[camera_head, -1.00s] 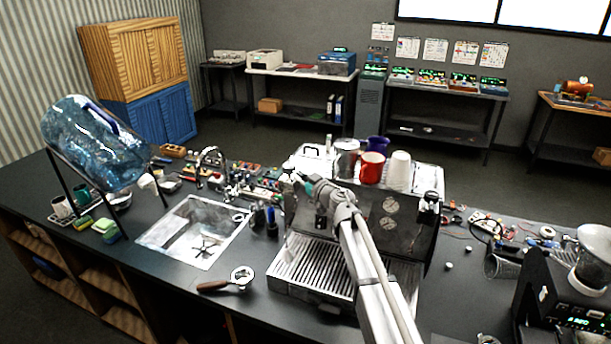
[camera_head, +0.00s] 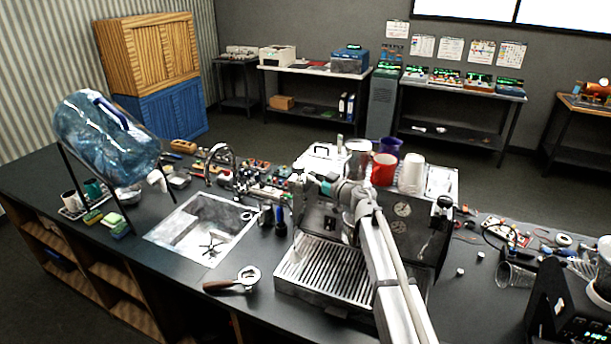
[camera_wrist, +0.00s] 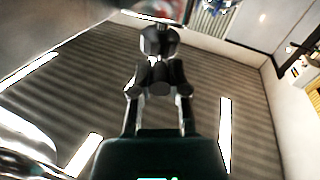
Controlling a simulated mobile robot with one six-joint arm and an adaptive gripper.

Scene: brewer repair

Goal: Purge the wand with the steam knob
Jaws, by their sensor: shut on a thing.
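The espresso machine (camera_head: 330,268) stands on the black counter, its slatted drip tray at the front. My gripper (camera_head: 304,184) is at the machine's upper left corner, with my arm reaching across its front. In the wrist view, my gripper (camera_wrist: 158,78) is shut on a dark round knob (camera_wrist: 159,42), which I take to be the steam knob. The fingers hide part of the knob, and its turn angle cannot be read. Another black knob (camera_head: 441,206) sits at the machine's right. I cannot clearly make out the wand or any steam.
Cups, among them a red one (camera_head: 383,169) and a white one (camera_head: 411,173), stand on top of the machine. A portafilter (camera_head: 238,281) lies to its left, near the sink (camera_head: 205,228). A grinder (camera_head: 575,310) stands at the right. Small parts lie behind the machine.

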